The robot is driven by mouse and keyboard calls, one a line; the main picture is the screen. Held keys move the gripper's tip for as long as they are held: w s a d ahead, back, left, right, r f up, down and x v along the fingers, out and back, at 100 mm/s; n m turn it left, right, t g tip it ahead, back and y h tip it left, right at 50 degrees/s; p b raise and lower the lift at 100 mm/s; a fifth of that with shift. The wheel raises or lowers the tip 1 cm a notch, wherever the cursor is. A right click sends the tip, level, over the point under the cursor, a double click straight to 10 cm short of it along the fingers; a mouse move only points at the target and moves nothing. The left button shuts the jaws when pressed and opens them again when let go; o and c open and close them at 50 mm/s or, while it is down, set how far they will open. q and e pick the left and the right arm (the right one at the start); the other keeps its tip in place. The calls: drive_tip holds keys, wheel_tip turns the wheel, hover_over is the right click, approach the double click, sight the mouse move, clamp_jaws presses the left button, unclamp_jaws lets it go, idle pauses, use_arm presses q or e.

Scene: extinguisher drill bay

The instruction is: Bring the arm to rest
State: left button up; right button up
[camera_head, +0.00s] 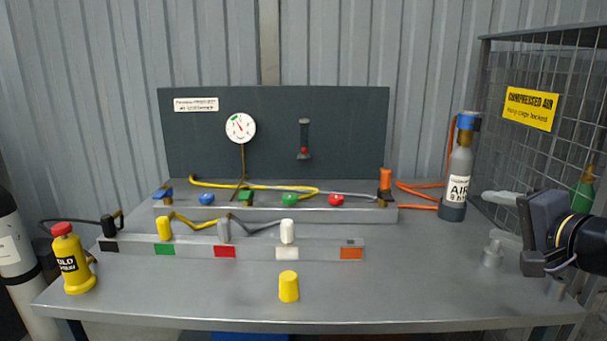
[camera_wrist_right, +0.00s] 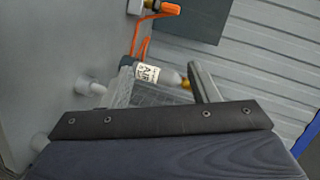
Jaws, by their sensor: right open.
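My right gripper (camera_head: 500,217) is at the right of the head view, above the right end of the grey table (camera_head: 400,290). Its jaws point left toward the table and stand apart with nothing between them. In the wrist view the two fingers of my right gripper (camera_wrist_right: 163,88) are spread. The grey air cylinder (camera_head: 458,170) stands just beyond the fingers. Its label also shows in the wrist view, where the air cylinder (camera_wrist_right: 148,74) lies between the fingers in the picture, farther off. My left gripper is not in view.
A wire cage (camera_head: 545,70) stands at the right, close to my right arm. Small metal fittings (camera_head: 492,254) sit below the right gripper. A yellow cap (camera_head: 289,286) and a yellow extinguisher (camera_head: 75,262) stand on the table. The table's front right is mostly clear.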

drive_tip(key=s+a+f+n+g+y, duration=0.1)
drive_tip(key=s+a+f+n+g, duration=0.3)
drive_tip(key=s+f, duration=0.4)
drive_tip(key=s+a+f+n+g, duration=0.2)
drive_tip(key=s+a+f+n, duration=0.2)
drive_tip(key=s+a+f, duration=0.45)
drive_tip(key=s+a+f+n+g+y, duration=0.1)
drive_tip(key=s+a+f+n+g, duration=0.25)
drive_tip(key=f, duration=0.65)
wheel_tip(320, 180, up, 27)
drive_tip(key=p, duration=2.7)
